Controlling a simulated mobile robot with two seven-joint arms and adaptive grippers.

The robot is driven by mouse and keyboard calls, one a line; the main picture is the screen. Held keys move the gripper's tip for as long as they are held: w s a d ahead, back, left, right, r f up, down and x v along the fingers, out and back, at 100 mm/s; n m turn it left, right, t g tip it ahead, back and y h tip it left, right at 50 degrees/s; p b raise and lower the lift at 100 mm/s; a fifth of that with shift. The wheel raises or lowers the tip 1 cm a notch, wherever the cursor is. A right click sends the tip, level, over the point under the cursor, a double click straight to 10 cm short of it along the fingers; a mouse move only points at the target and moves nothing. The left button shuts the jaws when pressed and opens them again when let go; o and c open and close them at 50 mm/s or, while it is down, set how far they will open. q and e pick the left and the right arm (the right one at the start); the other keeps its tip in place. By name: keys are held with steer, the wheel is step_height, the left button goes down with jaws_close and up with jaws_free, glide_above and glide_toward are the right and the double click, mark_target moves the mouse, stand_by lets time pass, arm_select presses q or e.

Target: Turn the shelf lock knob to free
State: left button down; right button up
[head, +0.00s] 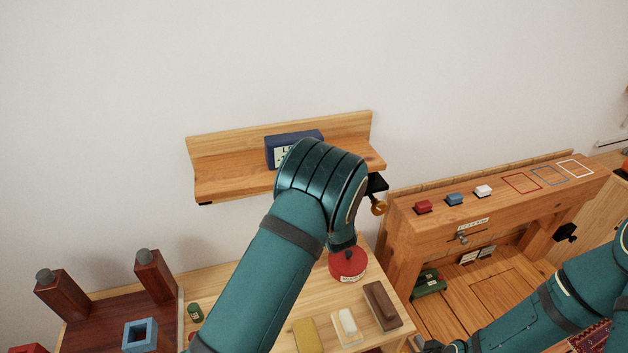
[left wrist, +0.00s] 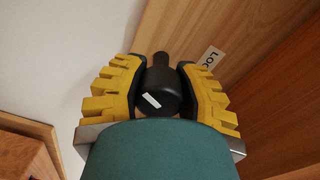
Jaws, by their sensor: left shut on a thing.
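The lock knob (left wrist: 162,98) is black and round with a narrower stub and a white mark, seen in the left wrist view. My left gripper (left wrist: 160,68) has its yellow-backed fingers closed on both sides of it. The white mark sits at a slant. A label (left wrist: 211,58) starting "LOC" is on the wood right of the knob; its rest is cut off. In the head view my left wrist covers the knob, in front of the wooden shelf (head: 230,180). My right arm is at lower right; its gripper (head: 430,346) is barely in view at the bottom edge, its jaws unclear.
A blue box (head: 293,137) with a white face stands on the shelf. Below is a table with a red round object (head: 348,264), a brown block (head: 382,305) and a blue square holder (head: 140,335). A wooden bench (head: 400,215) with red, blue and white buttons stands right.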

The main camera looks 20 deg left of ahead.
arm_select(q)
steer(key=shift+m+p, duration=0.5)
steer(key=shift+m, duration=0.6)
steer(key=c, duration=0.6)
jaws_free()
steer(key=shift+o, duration=0.2)
steer(key=shift+d, duration=0.1)
steer(key=v, duration=1.2)
